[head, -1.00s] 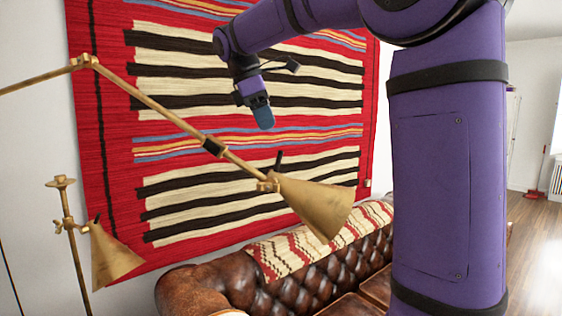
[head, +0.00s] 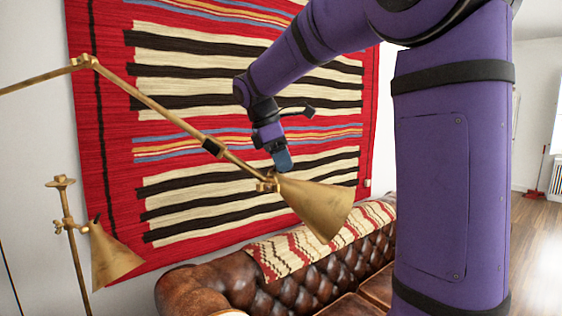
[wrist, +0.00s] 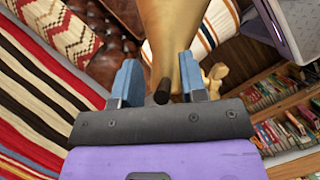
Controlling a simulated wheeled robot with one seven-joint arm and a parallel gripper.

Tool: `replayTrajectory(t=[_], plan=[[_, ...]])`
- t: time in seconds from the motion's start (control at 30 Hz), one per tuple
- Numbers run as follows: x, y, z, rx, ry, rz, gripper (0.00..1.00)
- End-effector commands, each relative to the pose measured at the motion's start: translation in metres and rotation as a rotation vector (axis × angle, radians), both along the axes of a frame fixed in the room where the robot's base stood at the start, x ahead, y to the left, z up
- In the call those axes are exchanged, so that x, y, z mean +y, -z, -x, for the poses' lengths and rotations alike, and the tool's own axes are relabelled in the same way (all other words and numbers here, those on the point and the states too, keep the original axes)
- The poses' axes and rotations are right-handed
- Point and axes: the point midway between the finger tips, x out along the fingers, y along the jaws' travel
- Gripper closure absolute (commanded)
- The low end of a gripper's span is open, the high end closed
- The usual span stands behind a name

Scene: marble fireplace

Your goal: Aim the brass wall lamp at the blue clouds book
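The brass wall lamp (head: 318,205) has a conical shade on a jointed arm, its open end tilted down to the right in the head view. My gripper (head: 284,165) is right above the narrow end of the shade. In the wrist view my gripper (wrist: 160,75) is open, with blue fingers apart. The shade (wrist: 172,35) and a short black stub (wrist: 162,91) on it show between the fingers. I cannot tell whether the fingers touch the lamp. I cannot make out the blue clouds book in either view.
A second brass lamp (head: 112,257) stands at the lower left. A striped rug (head: 240,130) hangs on the wall behind. A brown leather sofa (head: 200,290) with a patterned throw (head: 300,250) is below. The wrist view shows shelves of books (wrist: 290,128) at right.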

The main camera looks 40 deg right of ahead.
Motion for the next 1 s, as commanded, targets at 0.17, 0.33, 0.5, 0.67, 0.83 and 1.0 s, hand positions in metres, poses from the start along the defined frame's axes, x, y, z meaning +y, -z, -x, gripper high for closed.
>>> replayTrajectory(t=[0.17, 0.33, 0.5, 0.67, 0.83, 1.0], plan=[[-0.0004, 0.0009, 0.0002, 0.000, 0.000, 0.000, 0.61], [-0.0003, 0.0008, 0.0002, 0.000, 0.000, 0.000, 0.79], [-0.0003, 0.0006, 0.0000, -0.001, 0.000, 0.000, 1.00], [-0.0004, 0.0006, 0.0001, -0.004, 0.000, -0.002, 1.00], [-0.0016, 0.0011, 0.0014, -0.028, 0.000, -0.025, 1.00], [-0.0046, 0.0032, 0.0046, -0.089, 0.000, -0.084, 1.00]])
